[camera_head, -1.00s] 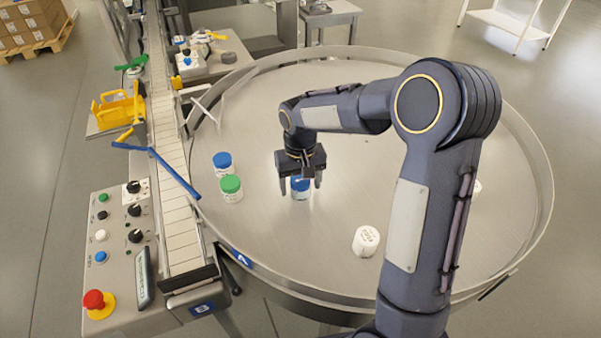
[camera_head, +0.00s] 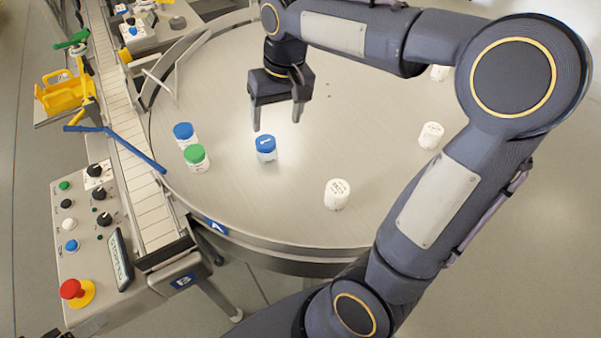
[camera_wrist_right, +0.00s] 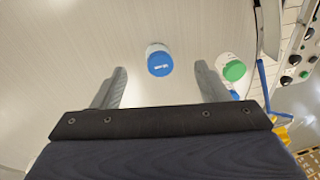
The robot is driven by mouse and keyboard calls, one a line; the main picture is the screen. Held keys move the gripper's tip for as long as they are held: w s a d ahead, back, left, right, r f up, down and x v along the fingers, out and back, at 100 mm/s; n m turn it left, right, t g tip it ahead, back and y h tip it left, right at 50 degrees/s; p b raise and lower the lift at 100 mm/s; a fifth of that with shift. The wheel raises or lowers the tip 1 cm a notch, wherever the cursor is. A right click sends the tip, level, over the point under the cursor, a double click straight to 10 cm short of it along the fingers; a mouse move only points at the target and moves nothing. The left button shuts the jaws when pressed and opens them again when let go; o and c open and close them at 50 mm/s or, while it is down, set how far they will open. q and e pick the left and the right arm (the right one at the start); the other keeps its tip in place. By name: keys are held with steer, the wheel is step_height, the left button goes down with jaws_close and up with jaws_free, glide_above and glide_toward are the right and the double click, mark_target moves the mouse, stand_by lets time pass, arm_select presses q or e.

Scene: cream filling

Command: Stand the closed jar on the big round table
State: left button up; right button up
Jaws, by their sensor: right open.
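A white jar with a blue lid (camera_head: 266,149) stands upright on the big round table (camera_head: 350,110), left of its middle. My right gripper (camera_head: 277,118) is open and empty, above and behind this jar, apart from it. In the right wrist view the blue-lidded jar (camera_wrist_right: 159,60) shows beyond and between the two spread fingers (camera_wrist_right: 160,85). A second blue-lidded jar (camera_head: 184,134) and a green-lidded jar (camera_head: 196,157) stand close together at the table's left side. My left gripper is not in view.
White lidless-looking or white-topped jars stand at the front (camera_head: 337,195) and right (camera_head: 431,135) of the table. A raised rim runs round part of the table. A conveyor (camera_head: 130,170) and a control panel (camera_head: 88,235) with a red button lie on the left.

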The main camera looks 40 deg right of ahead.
steer(key=s+a+f+t+y, duration=0.1)
steer(key=s+a+f+t, duration=0.1)
steer(key=s, duration=0.7)
steer(key=s+a+f+t+y, duration=0.1)
steer(key=s+a+f+t, duration=0.1)
steer(key=s, duration=0.7)
steer(key=shift+a+f, duration=0.25)
steer(key=shift+a, duration=0.05)
steer(key=shift+s, duration=0.1)
stand_by(1.0)
